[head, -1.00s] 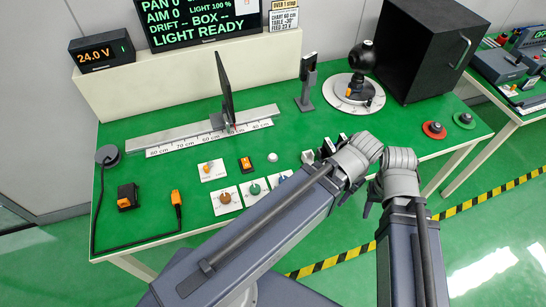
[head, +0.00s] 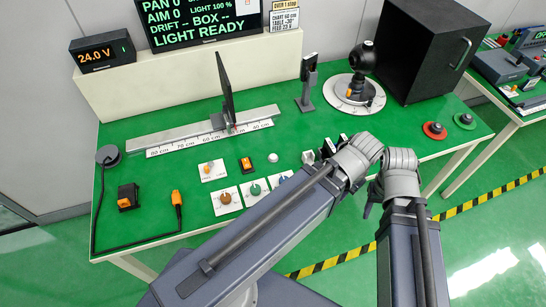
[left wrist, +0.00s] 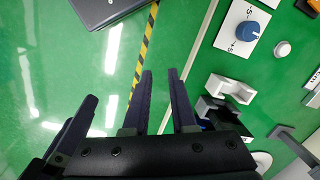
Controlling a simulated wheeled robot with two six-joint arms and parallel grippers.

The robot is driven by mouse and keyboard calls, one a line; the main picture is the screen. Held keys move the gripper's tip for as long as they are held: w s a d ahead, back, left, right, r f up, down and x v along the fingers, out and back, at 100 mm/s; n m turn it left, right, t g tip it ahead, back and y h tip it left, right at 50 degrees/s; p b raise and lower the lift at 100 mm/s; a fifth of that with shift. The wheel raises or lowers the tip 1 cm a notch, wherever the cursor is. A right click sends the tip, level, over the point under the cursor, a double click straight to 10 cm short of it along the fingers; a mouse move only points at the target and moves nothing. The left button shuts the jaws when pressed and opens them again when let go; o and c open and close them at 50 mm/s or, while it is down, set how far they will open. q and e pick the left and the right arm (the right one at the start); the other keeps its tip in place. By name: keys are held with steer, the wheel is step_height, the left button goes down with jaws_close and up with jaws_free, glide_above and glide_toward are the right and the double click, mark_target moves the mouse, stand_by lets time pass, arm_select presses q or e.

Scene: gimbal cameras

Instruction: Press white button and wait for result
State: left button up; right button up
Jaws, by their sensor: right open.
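The white button (head: 272,157) is a small round dome on the green bench, above the blue knob, and nothing covers it. It also shows in the left wrist view (left wrist: 282,48), at upper right beside the blue knob (left wrist: 248,30). My left gripper (left wrist: 160,73) has its two dark fingers apart with nothing between them, away from the button. In the head view its arm crosses the bench front. My right gripper (head: 368,207) is open, mostly hidden by its wrist, right of the button. The display (head: 205,18) reads LIGHT READY, with dashes after DRIFT and BOX.
A white block (head: 308,157) and dark pieces stand close to my left wrist. A black screen (head: 225,90) stands on the rail (head: 150,142). A black box (head: 425,45) stands at right.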

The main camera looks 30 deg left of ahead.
arm_select(q)
jaws_close()
stand_by(1.3)
